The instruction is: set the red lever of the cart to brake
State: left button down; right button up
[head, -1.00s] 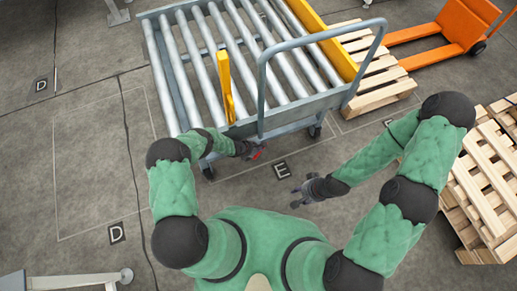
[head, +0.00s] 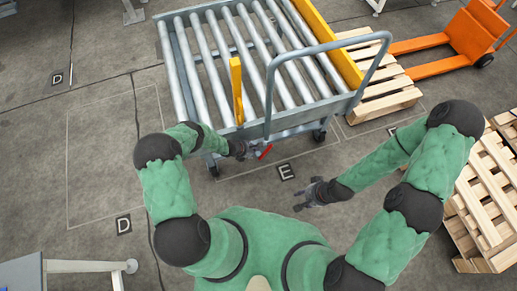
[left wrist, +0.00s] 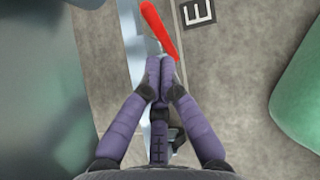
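The cart (head: 290,128) is a grey roller cart with a tall push handle (head: 271,95). Its red lever (head: 265,152) is low at the near edge, and it also shows in the left wrist view (left wrist: 158,28), slanting just beyond my fingertips. My left gripper (head: 246,150) is beside the lever. In the left wrist view its fingers (left wrist: 160,60) are together, at the lever's lower end; whether they touch it I cannot tell. Nothing shows between them. My right gripper (head: 304,197) is open and empty over the floor, away from the cart.
A yellow upright post (head: 236,90) stands on the cart's near side, close to my left forearm. Wooden pallets (head: 385,100) and an orange pallet jack (head: 470,40) are at the right. More pallets (head: 490,200) lie beyond my right arm.

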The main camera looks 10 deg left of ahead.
pick_arm(q)
jog(key=shift+s+a+r+p, duration=0.15)
jog(key=shift+s+r+p, duration=0.1)
jog(key=shift+r, duration=0.4)
jog(key=shift+s+a+r+p, duration=0.1)
jog(key=shift+s+r+p, duration=0.1)
jog(key=shift+r, duration=0.4)
